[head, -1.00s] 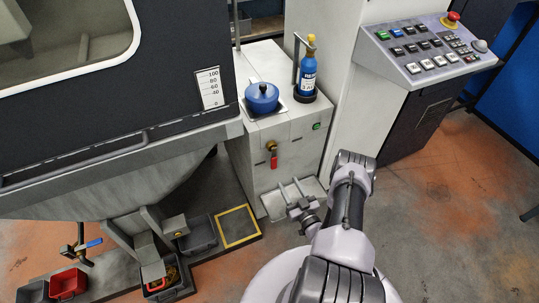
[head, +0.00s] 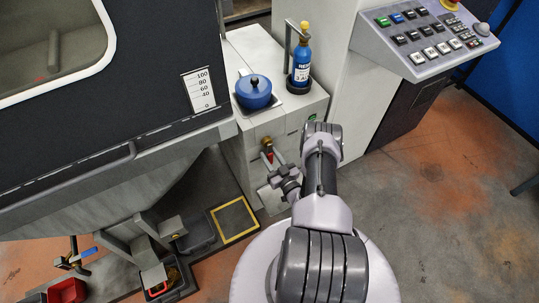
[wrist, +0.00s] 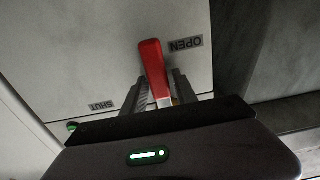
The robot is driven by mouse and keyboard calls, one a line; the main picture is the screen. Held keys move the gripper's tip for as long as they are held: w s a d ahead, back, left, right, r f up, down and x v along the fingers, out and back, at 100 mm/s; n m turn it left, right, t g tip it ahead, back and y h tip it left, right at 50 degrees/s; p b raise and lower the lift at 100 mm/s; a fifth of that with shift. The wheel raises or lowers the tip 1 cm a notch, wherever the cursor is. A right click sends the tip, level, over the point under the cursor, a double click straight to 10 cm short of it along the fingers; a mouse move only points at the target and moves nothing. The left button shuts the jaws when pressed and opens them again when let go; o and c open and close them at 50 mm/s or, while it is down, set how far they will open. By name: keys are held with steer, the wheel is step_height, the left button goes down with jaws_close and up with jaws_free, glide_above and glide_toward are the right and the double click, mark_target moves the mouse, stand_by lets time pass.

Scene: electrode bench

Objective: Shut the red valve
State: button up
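The red valve lever (wrist: 153,68) shows in the wrist view, its free end beside the upside-down OPEN label (wrist: 186,44). The SHUT label (wrist: 102,105) lies to the left, away from the lever. My gripper (wrist: 162,88) has one finger on each side of the lever. The fingers stand apart, with a narrow gap on the right where a bit of brass shows. In the head view my gripper (head: 273,163) is at the front of the white cabinet, just below the brass valve fitting (head: 266,143), and hides most of the lever.
A blue pot (head: 254,92) and a blue gas bottle (head: 301,62) stand on the cabinet top (head: 256,47) above my gripper. A sloped button console (head: 425,38) is at the right. Bins, including a red one (head: 67,291), sit at lower left.

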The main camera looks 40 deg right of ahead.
jaws_close()
stand_by(1.2)
